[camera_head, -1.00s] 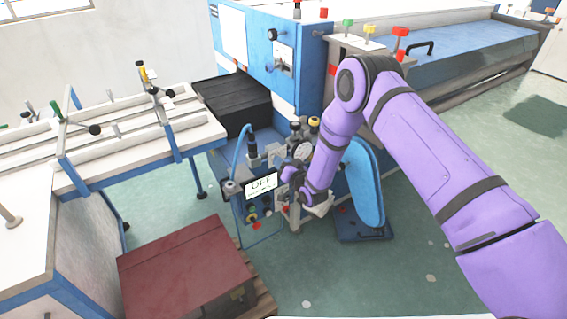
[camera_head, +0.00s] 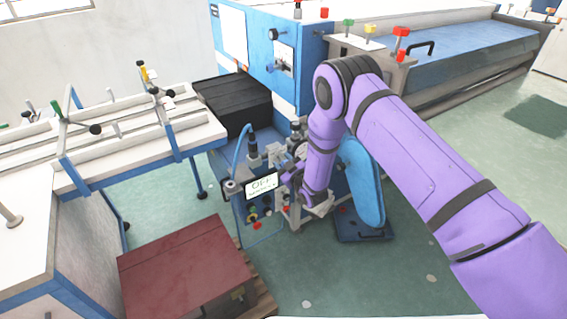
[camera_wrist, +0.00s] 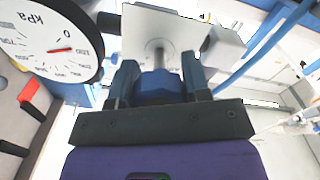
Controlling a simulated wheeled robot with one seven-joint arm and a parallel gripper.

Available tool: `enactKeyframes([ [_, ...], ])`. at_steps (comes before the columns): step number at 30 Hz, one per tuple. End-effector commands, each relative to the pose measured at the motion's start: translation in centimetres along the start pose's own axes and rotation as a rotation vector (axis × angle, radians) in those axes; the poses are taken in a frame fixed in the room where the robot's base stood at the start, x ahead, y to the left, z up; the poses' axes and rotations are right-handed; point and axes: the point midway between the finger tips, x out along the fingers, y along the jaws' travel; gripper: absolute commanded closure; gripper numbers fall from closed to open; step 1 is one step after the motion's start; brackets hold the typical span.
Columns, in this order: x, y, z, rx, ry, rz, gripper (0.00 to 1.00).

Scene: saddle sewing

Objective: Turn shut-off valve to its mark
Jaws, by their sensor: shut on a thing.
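The shut-off valve's blue handle (camera_wrist: 158,87) is between the two dark fingers of my gripper (camera_wrist: 158,66) in the wrist view. The fingers are shut on it, one on each side. A metal stem runs from the handle to a pale plate (camera_wrist: 150,22) behind it. No mark for the valve can be made out. In the head view my purple arm reaches down to the machine's front and hides the valve. A small sign reading OFF (camera_head: 262,185) stands just left of my wrist.
A round kPa gauge (camera_wrist: 50,38) sits close to the left finger, its red needle near the right of the dial. A blue hose (camera_wrist: 262,47) passes at the right. A dark red box (camera_head: 185,265) stands on the floor, front left. A blue upright guard (camera_head: 362,185) stands right of my forearm.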

Motion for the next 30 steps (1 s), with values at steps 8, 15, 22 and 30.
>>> enactKeyframes([
  [8, -0.07, -0.08, 0.08, -0.104, -0.002, -0.001, 0.8],
  [15, -0.08, -0.06, 0.1, -0.13, -0.002, -0.001, 0.8],
  [22, -0.08, -0.06, 0.1, -0.131, -0.002, -0.001, 0.8],
  [30, -0.05, -0.06, 0.07, -0.13, -0.001, -0.001, 0.31],
])
